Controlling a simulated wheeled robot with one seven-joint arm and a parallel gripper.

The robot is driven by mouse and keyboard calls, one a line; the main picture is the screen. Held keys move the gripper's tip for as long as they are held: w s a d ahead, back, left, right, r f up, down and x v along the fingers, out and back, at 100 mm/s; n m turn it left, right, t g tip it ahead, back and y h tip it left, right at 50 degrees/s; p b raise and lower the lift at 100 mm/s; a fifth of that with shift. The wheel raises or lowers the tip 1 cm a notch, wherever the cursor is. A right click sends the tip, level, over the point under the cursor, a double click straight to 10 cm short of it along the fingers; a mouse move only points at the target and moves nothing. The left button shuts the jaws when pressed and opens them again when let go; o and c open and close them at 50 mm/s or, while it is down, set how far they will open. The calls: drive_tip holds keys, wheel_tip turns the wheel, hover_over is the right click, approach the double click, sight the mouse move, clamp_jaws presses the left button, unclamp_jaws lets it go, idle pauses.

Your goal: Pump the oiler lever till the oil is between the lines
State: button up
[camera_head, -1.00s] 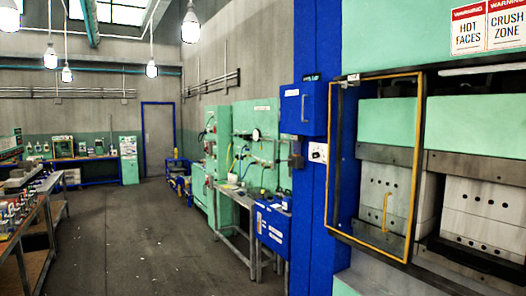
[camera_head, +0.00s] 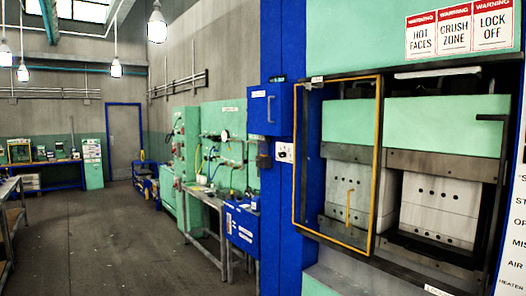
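No oiler lever or oil sight glass can be made out clearly in the head view. A green panel (camera_head: 231,120) with a round gauge (camera_head: 225,135), pipes and hoses stands along the right wall, beyond the blue column. Small fittings on it are too small to tell apart. The press (camera_head: 440,125) on the right has a green upper body, pale drilled blocks (camera_head: 438,209) and an open-looking yellow-framed guard (camera_head: 376,170). My gripper is not in view.
A grey bench (camera_head: 203,195) and a blue cabinet (camera_head: 242,226) stand before the panel. A blue box (camera_head: 270,110) hangs on the column (camera_head: 287,200). Open floor (camera_head: 110,235) runs to a far door (camera_head: 124,142). A workbench (camera_head: 10,190) edges the left side.

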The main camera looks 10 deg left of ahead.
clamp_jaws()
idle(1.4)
